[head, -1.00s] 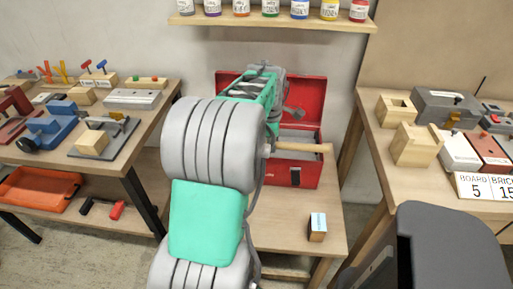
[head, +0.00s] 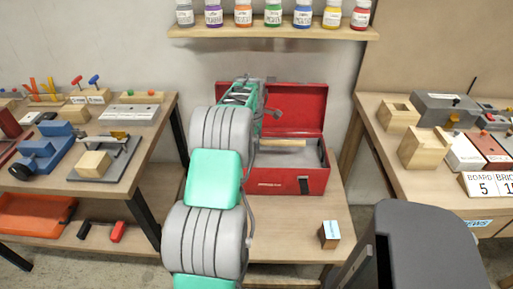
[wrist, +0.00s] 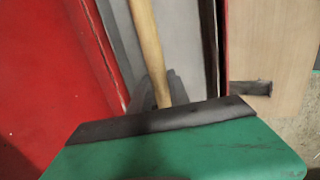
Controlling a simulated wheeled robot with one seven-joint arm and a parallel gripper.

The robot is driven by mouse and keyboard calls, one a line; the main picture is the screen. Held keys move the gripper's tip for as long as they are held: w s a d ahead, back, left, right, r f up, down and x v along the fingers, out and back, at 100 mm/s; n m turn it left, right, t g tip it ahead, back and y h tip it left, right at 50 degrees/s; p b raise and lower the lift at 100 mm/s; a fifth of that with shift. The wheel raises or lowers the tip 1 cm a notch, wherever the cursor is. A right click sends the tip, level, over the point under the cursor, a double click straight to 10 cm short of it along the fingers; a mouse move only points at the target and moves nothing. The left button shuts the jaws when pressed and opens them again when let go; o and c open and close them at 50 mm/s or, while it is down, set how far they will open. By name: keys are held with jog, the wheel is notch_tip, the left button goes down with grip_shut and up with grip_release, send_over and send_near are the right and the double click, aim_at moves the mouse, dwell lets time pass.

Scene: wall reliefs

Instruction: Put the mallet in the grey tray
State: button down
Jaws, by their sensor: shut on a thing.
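The mallet's pale wooden handle (head: 284,143) shows in the head view, lying crosswise over the inside of the open red toolbox. Its head is hidden behind my arm. The grey tray (head: 312,155) is the grey interior of that toolbox, partly covered by the handle. In the wrist view the handle (wrist: 147,45) passes between the dark fingers of my gripper (wrist: 155,88), which is shut on it. The grey surface (wrist: 186,45) lies behind the handle there. I cannot tell whether the mallet touches the tray. A green, dark-edged shape hides the bottom of the wrist view.
The red toolbox (head: 270,181) stands open on a low wooden table, its lid up at the back. A small block (head: 329,235) sits in front of it. Workbenches with blocks and tools flank it left and right. A shelf of bottles (head: 273,32) hangs above.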

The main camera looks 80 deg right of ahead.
aim_at(257, 153)
jog(key=d+f, duration=0.2)
jog(key=f, duration=0.1)
jog(key=shift+w+d, duration=0.3)
jog(key=shift+w, duration=0.1)
notch_tip(257, 153, down, 3)
jog(key=shift+r, duration=0.15)
jog(key=shift+f, duration=0.35)
jog(key=c, duration=1.2)
grip_release()
jog(key=shift+c, duration=0.2)
